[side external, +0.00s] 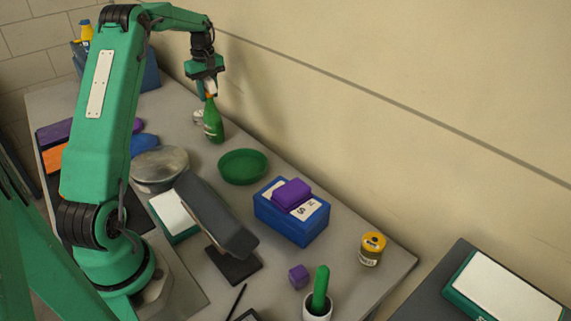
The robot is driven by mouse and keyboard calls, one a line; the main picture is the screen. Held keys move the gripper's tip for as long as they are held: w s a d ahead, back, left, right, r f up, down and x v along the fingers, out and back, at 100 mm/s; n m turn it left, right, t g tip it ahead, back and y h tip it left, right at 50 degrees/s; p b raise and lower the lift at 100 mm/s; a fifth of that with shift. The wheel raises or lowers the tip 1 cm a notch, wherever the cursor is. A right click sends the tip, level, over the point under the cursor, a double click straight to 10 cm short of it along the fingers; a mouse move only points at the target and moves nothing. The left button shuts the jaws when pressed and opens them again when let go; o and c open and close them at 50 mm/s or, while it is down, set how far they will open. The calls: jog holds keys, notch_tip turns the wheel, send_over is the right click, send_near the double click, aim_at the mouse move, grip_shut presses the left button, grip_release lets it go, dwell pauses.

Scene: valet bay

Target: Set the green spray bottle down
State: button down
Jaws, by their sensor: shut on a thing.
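The green spray bottle (213,122) hangs upright below my gripper (208,90) at the back of the bench, near the wall. It has a green body with a label and an orange and white top. My gripper is shut on its top. I cannot tell whether the bottle's base touches the bench top or is just above it.
A small pale object (198,117) is close beside the bottle, partly hidden. A round green dish (243,167) and a metal bowl-like thing (160,166) lie nearer. A blue box (291,222) carries a purple block (292,193).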

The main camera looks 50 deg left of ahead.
jog(key=c, duration=1.1)
grip_release()
jog(key=shift+f, duration=0.1)
notch_tip(320, 180, up, 12)
jog(key=shift+r, duration=0.15)
jog(key=shift+d, duration=0.1)
